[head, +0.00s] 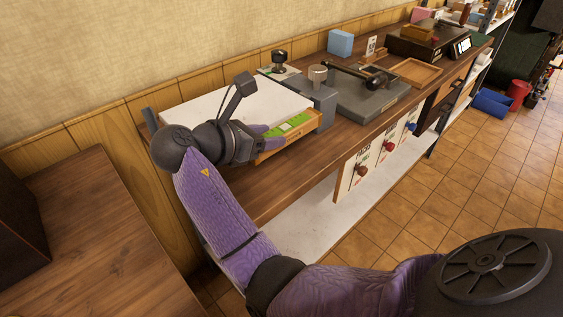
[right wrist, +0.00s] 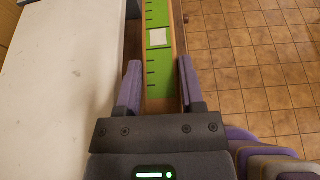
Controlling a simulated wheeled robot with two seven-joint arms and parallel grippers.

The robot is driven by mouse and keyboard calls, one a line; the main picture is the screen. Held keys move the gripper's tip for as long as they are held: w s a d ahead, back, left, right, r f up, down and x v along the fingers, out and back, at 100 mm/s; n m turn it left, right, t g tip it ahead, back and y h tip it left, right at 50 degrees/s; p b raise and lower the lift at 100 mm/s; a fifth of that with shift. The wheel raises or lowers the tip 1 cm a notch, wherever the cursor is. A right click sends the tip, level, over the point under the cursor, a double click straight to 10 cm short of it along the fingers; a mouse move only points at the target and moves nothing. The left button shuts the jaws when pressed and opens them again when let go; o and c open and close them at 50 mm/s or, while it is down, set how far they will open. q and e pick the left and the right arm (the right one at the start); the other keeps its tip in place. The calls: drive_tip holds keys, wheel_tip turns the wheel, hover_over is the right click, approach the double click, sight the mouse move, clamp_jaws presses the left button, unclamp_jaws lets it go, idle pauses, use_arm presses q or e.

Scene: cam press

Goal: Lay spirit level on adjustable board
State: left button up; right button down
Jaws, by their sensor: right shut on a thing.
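A long wooden bar with a green, black-ticked top and a pale square (head: 294,125) lies along the front side of the white board; it looks like the spirit level. It also shows in the right wrist view (right wrist: 158,60). My right gripper (head: 272,139) is shut on this bar, with one finger on each side in the right wrist view (right wrist: 159,85). The white board (head: 207,106), which I take for the adjustable board, has a bare top. A narrow gap separates board and bar in the right wrist view. My left gripper is not in view.
A grey press block (head: 318,102) stands at the board's right end, with a grey plate and black lever (head: 368,80) beyond. A wooden tray (head: 415,72) and a blue box (head: 340,42) are further along the bench. The tiled floor (head: 470,150) in front is open.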

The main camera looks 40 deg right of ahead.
drive_tip(key=shift+f, duration=0.25)
drive_tip(key=b, duration=0.3)
hover_over(269, 187)
wheel_tip(269, 187, down, 5)
drive_tip(key=shift+r, duration=0.2)
wheel_tip(269, 187, down, 5)
drive_tip(key=shift+r+b, duration=0.2)
drive_tip(key=shift+b, duration=0.3)
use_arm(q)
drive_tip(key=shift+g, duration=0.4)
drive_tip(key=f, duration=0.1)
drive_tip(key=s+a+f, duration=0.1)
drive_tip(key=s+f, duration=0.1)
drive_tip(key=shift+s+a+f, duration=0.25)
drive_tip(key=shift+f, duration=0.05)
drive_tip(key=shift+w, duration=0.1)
use_arm(e)
drive_tip(key=shift+c, duration=1)
unclamp_jaws()
drive_tip(key=shift+f, duration=0.15)
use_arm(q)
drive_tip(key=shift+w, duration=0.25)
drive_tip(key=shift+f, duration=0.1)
